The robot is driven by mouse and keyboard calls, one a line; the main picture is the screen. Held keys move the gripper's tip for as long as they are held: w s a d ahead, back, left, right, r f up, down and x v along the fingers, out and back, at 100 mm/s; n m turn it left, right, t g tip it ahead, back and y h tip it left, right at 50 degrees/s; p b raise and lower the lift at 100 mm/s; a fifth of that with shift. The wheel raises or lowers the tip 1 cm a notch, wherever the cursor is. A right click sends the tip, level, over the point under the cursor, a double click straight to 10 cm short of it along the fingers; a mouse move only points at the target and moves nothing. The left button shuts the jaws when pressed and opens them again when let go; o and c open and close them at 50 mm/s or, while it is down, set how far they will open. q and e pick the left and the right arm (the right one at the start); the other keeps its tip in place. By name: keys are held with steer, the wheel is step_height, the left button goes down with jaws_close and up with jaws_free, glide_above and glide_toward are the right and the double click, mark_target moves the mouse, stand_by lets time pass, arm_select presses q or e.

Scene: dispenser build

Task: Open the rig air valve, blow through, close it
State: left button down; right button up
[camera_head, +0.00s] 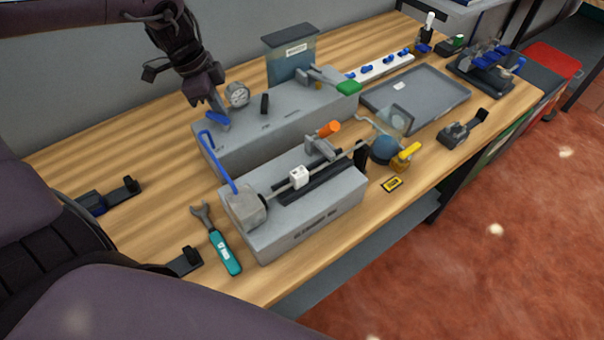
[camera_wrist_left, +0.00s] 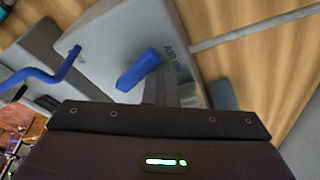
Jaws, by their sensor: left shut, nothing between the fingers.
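The rig is a grey box (camera_head: 275,128) with a round gauge (camera_head: 237,95) on its top. A short blue valve lever (camera_head: 217,118) sits at its left end. In the left wrist view the blue lever (camera_wrist_left: 138,69) stands beside printing that starts with "AIR". My left gripper (camera_head: 215,108) is shut and empty, just above and beside the lever. In the wrist view its fingers (camera_wrist_left: 168,92) are close to the lever's right side; I cannot tell whether they touch it. My right gripper is not in view.
A second grey box (camera_head: 305,225) in front carries a rod mechanism and a bent blue handle (camera_head: 216,160). A teal-handled wrench (camera_head: 225,252) lies at the front. A grey tray (camera_head: 440,118) is at right. The wood left of the rig is mostly clear.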

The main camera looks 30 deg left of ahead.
arm_select(q)
steer(key=shift+s+f, duration=0.2)
steer(key=shift+s, duration=0.5)
